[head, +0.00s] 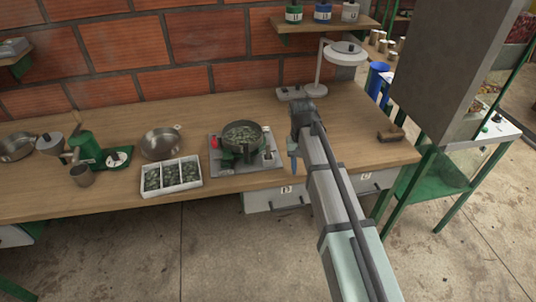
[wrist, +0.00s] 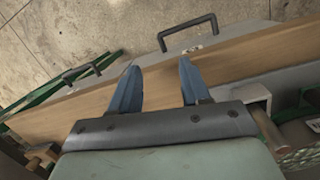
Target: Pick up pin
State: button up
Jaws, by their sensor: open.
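My gripper (head: 292,165) is open, with its blue fingers pointing down over the front part of the wooden bench, right of a grey plate (head: 216,166) that carries a round pan. In the wrist view nothing is between the fingers (wrist: 160,85); the bench edge and drawers lie beyond them. A small copper-brown rod (wrist: 268,128) shows beside the right finger in the wrist view, partly cut off by my gripper body. It may be the pin, but I cannot tell for sure. It stands by the plate's edge, apart from the fingers.
The pan (head: 241,136) holds green pieces. A white tray (head: 172,191) with three compartments stands left of the plate. A white lamp (head: 318,90) is behind my gripper, and a brown wooden block (head: 391,134) lies right. The bench (head: 352,110) between is clear.

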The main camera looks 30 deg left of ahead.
notch_tip(320, 180, up, 15)
jog(key=y, duration=0.2)
send_over(268, 144)
jog(key=w, duration=0.1)
jog(key=shift+t, duration=0.4)
jog(key=shift+s+f, duration=0.15)
jog(key=shift+f, duration=2.15)
jog(key=shift+s+f, duration=0.2)
jog(key=shift+f, duration=2.05)
jog(key=shift+s+f, duration=0.15)
jog(key=shift+f, duration=2.15)
grip_shut()
